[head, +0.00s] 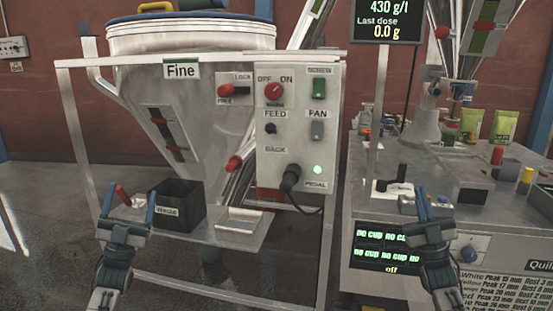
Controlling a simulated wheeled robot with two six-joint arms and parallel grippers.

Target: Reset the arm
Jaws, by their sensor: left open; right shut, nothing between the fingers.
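My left gripper (131,203) is at the lower left, fingers pointing up and spread apart, with nothing between them. It appears in front of the left end of the metal shelf (190,229) of the filler, near the black waste bin (178,207). My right gripper (424,199) is at the lower right, its fingers close together and empty. It appears in front of the steel bench (360,180). Neither gripper holds anything.
The filler's hopper (190,100) marked Fine and its control panel (299,135) stand in front. A black plug with a cable (291,178) is at the panel's bottom.

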